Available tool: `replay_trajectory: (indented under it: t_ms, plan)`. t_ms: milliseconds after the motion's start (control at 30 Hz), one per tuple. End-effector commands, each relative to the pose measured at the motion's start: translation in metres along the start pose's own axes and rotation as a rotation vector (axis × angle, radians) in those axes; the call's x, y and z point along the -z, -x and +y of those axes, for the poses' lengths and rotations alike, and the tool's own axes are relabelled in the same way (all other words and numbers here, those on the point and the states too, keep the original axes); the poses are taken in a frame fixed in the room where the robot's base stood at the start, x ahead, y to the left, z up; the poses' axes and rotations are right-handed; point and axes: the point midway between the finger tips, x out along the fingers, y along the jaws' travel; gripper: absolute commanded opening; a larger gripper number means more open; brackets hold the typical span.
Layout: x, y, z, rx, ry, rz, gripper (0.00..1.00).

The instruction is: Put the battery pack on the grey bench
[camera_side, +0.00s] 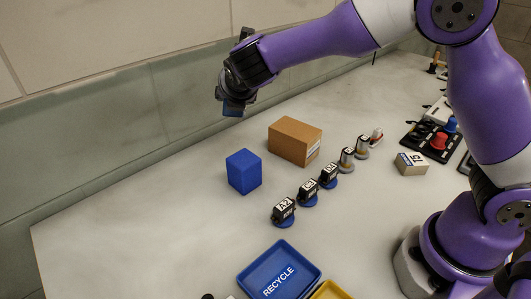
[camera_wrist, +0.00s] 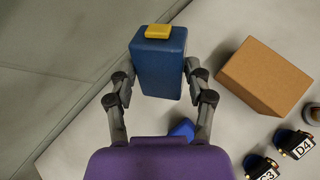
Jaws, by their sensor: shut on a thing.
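The battery pack (camera_wrist: 158,62), a dark blue block with a yellow piece on its end, is between the two fingers of my gripper (camera_wrist: 161,75) in the wrist view. The fingers press on its two sides. In the side view my gripper (camera_side: 236,98) is high above the back of the bench, and only a small blue part of the pack (camera_side: 233,112) shows below it. The grey bench (camera_side: 130,225) is under it, with a clear gap between.
A blue block (camera_side: 243,172) stands on the bench below, left of a brown box (camera_side: 295,141). Several labelled servos (camera_side: 284,212) stand in a slanted row. A blue RECYCLE tray (camera_side: 247,272) is in front. The bench's left part is free. A wall runs along the back.

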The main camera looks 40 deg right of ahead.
Motion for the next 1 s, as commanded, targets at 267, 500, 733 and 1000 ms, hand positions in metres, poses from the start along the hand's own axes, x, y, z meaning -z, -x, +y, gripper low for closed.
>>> replay_trajectory:
  t_ms: [267,500,733,1000]
  plan:
    - [0.047,0.063,0.053,-0.444,0.36,-0.202,0.04]
    - [0.076,0.108,0.075,-0.691,0.483,-0.295,0.04]
    - [0.098,0.125,0.081,-0.8,0.529,-0.338,0.04]
    - [0.123,0.103,0.075,-0.806,0.525,-0.376,0.04]
